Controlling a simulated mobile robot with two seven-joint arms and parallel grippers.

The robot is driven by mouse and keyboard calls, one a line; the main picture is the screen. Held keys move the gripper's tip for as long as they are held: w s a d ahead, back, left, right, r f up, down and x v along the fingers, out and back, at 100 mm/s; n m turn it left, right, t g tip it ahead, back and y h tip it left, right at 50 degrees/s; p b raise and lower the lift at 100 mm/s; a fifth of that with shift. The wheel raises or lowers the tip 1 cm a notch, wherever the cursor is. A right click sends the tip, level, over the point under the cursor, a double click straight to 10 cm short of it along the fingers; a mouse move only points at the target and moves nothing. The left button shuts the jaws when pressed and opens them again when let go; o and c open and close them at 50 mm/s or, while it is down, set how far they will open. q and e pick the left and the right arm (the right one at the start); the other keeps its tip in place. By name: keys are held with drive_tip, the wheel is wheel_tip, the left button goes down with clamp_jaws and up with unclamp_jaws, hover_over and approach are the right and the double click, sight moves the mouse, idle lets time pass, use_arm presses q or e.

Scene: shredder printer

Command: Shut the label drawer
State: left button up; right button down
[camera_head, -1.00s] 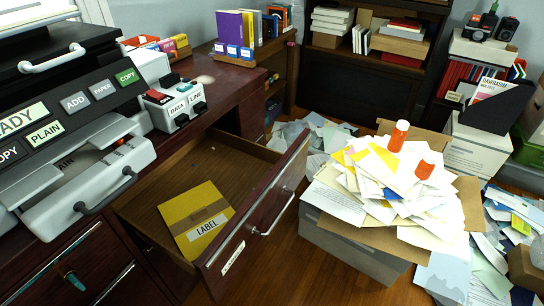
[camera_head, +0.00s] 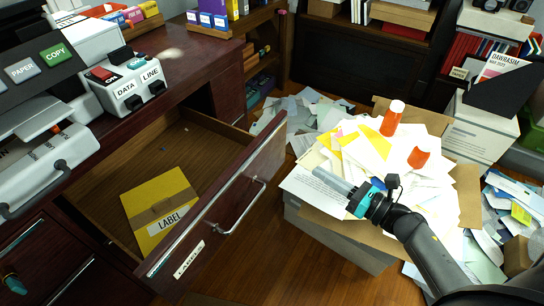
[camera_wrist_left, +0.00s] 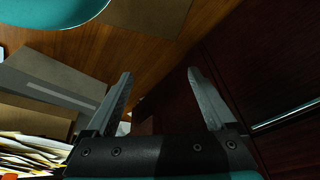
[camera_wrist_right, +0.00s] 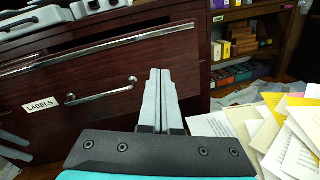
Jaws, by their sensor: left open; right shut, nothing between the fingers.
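The label drawer (camera_head: 225,205) is pulled out of the dark red desk, with a metal bar handle (camera_head: 240,208) and a white label on its front. A yellow folder marked LABEL (camera_head: 160,205) lies inside it. My right gripper (camera_head: 318,172) is shut and empty, above the paper-filled box and apart from the drawer. In the right wrist view the drawer front (camera_wrist_right: 135,65) stands ahead, with its handle left of the shut fingers (camera_wrist_right: 160,72).
A grey box (camera_head: 335,235) heaped with papers and two orange bottles stands right of the drawer. Loose papers (camera_head: 310,110) litter the floor behind. A copier (camera_head: 35,150) and a DATA/LINE switch unit (camera_head: 130,88) sit on the desk. Bare wooden floor shows between drawer and box.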

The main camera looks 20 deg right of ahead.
drive_tip(key=s+n+g+y, duration=0.2)
drive_tip(key=n+y, duration=0.1)
drive_tip(key=n, duration=0.2)
drive_tip(key=b, duration=0.2)
approach(261, 151)
drive_tip(key=x, duration=0.5)
drive_tip(key=shift+w+a, duration=0.15)
drive_tip(key=shift+a, duration=0.15)
use_arm(q)
drive_tip(key=shift+t, duration=0.4)
drive_tip(key=shift+w+d+r, duration=0.1)
drive_tip(key=shift+w+r, duration=0.1)
drive_tip(key=shift+r, duration=0.65)
drive_tip(key=shift+w+r, duration=0.15)
drive_tip(key=shift+r, duration=0.65)
drive_tip(key=shift+w+d+r, duration=0.1)
drive_tip(key=shift+w+r, duration=0.1)
drive_tip(key=shift+r, duration=0.65)
use_arm(e)
drive_tip(key=shift+w+a, duration=0.4)
drive_tip(key=shift+w, duration=0.15)
use_arm(q)
drive_tip(key=shift+a, duration=0.1)
